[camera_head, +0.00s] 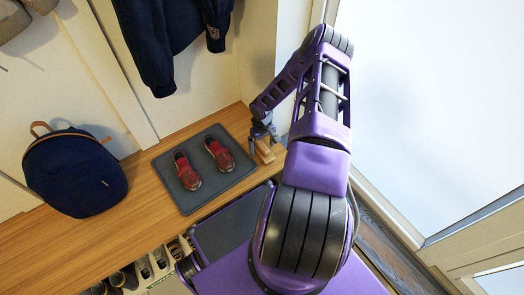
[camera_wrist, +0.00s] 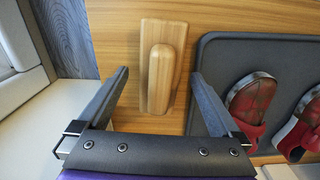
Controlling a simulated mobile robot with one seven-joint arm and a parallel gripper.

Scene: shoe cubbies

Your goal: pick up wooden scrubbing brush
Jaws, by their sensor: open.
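The wooden scrubbing brush (camera_wrist: 160,75) lies on the wooden bench top in the wrist view, its light-brown block with a raised rounded handle lengthwise in the picture. In the head view the brush (camera_head: 267,151) shows small at the bench's right end, partly hidden by my gripper. My gripper (camera_wrist: 163,80) is open, with one dark finger on either side of the brush's lower part and gaps between. The fingers hold nothing. In the head view my gripper (camera_head: 262,138) is over the brush. I cannot tell its exact height above the bench.
A dark tray (camera_head: 207,197) with a pair of red shoes (camera_head: 218,153) lies beside the brush. A navy backpack (camera_head: 75,172) stands farther left on the bench (camera_head: 125,220). A dark jacket (camera_head: 170,40) hangs above. A wall and door frame are close on the right.

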